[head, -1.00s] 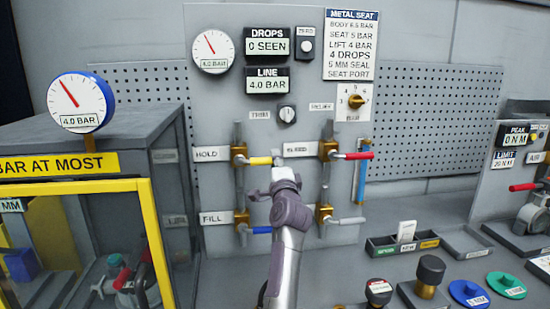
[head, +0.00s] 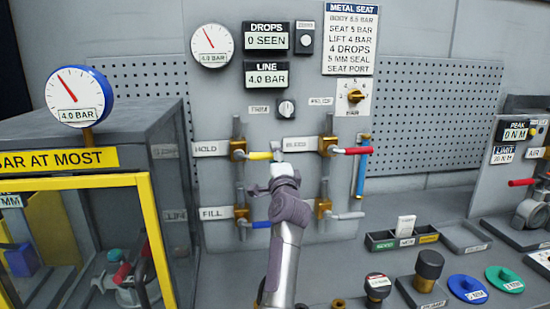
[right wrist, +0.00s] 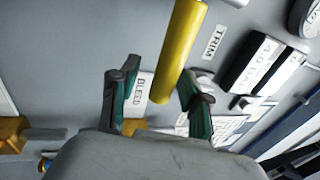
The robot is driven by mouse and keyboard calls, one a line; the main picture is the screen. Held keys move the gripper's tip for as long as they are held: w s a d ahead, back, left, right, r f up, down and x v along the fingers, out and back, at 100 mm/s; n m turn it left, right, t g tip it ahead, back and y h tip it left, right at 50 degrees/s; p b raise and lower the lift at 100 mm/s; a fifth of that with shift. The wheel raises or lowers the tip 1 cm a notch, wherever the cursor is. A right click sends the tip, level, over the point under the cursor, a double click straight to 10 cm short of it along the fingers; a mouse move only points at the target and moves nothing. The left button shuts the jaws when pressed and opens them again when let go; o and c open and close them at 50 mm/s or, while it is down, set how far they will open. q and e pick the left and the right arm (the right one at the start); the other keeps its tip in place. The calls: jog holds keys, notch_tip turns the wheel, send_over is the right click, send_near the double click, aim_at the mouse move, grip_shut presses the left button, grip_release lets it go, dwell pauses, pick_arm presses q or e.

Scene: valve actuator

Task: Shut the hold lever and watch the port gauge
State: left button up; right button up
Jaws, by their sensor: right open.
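The hold lever (head: 260,156) is a yellow handle on the brass valve beside the HOLD label, and it points sideways to the right. My right gripper (head: 283,172) is in front of the panel near the handle's right end. In the right wrist view the yellow handle (right wrist: 180,50) reaches down between the two open fingers of the gripper (right wrist: 157,88); I cannot tell if they touch it. A blue-rimmed gauge (head: 80,97) on the box at left and a white gauge (head: 212,45) on the panel both read 4.0 BAR. Which is the port gauge is not legible. My left gripper is not in view.
The red bleed lever (head: 352,151) is just right of my gripper. The blue fill lever (head: 261,225) and a grey lever (head: 346,216) are below. The DROPS display (head: 266,40) reads 0 SEEN. A yellow-framed box (head: 152,235) stands at left.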

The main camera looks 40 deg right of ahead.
jog(key=v, duration=0.7)
jog(key=shift+s, duration=0.25)
jog(key=shift+a+f, duration=0.1)
